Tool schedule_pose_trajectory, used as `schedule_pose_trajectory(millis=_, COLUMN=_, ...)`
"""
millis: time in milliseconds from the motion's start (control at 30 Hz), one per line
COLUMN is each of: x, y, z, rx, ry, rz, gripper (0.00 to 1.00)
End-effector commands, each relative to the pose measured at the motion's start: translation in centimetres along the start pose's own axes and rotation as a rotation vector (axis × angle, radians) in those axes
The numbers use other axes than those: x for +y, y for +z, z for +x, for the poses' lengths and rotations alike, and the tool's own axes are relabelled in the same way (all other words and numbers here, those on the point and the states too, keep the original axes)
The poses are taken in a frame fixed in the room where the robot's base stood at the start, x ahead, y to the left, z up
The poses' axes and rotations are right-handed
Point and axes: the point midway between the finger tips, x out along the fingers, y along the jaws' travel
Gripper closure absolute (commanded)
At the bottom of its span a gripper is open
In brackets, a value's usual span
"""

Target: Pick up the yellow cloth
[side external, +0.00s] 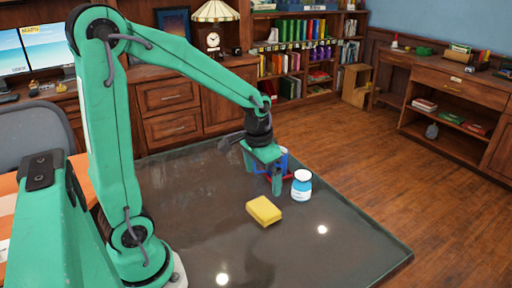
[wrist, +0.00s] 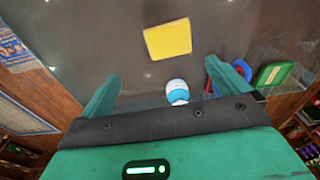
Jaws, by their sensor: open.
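The yellow cloth (side external: 264,211) is a thick, folded block lying flat on the dark glossy table top (side external: 330,250). In the wrist view the yellow cloth (wrist: 168,39) lies beyond my fingertips, near the top of the picture. My gripper (side external: 262,178) hangs above the table, behind the cloth in the side view and apart from it. In the wrist view my gripper (wrist: 172,85) shows its two green fingers spread wide with nothing held between them.
A white and blue jar (side external: 301,184) stands right of my gripper; the jar (wrist: 177,92) also shows between the fingers in the wrist view. A blue and red object (side external: 283,163) is close behind the gripper. The table in front of the cloth is clear.

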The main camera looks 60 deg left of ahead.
Motion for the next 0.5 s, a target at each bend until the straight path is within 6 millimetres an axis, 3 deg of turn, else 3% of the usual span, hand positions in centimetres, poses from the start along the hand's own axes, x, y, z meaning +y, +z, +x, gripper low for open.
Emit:
schedule_pose_trajectory(millis=200, x=-1.3, y=-1.1, z=3.7, rx=-0.075, ry=0.006, rz=-0.014, gripper=0.00)
schedule_pose_trajectory(millis=500, x=-1.9, y=-1.5, z=5.5, rx=-0.106, ry=0.010, rz=-0.017, gripper=0.00)
